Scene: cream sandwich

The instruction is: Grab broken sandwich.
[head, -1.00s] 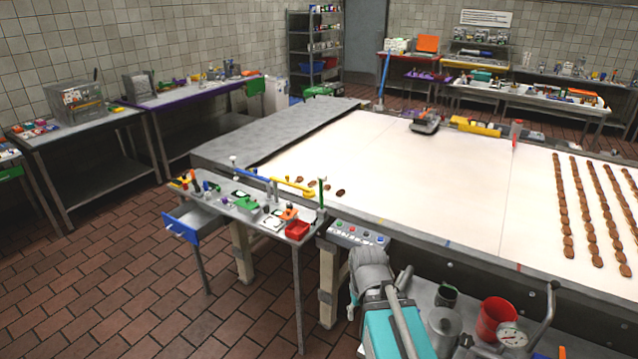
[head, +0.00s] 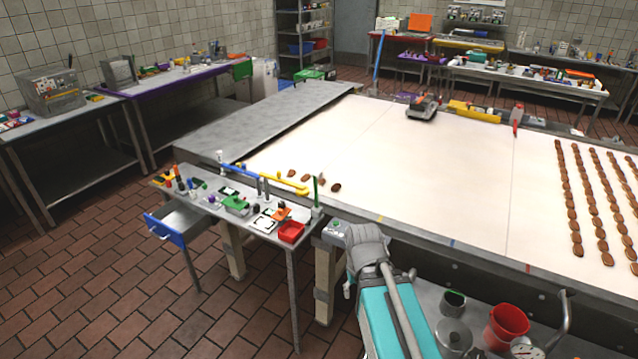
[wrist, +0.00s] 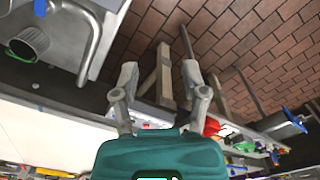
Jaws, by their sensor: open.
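Several small brown sandwiches lie loose near the left end of the white belt, one of them a dark sandwich (head: 336,187). More sandwiches (head: 572,210) lie in rows at the right of the belt. They are too small to tell which is broken. My gripper (wrist: 160,78) is open and empty in the wrist view, its two fingers apart above the floor and table legs. In the head view my arm reaches up from the bottom centre to the belt's near edge. The fingers are not clear there. No sandwich is seen between them.
A small side table (head: 215,200) with tools, a red bin (head: 291,232) and an open drawer stands left of my arm. A blue and yellow rail (head: 285,184) lies by the loose sandwiches. A red bucket (head: 507,325) stands at the lower right. The middle belt (head: 420,180) is clear.

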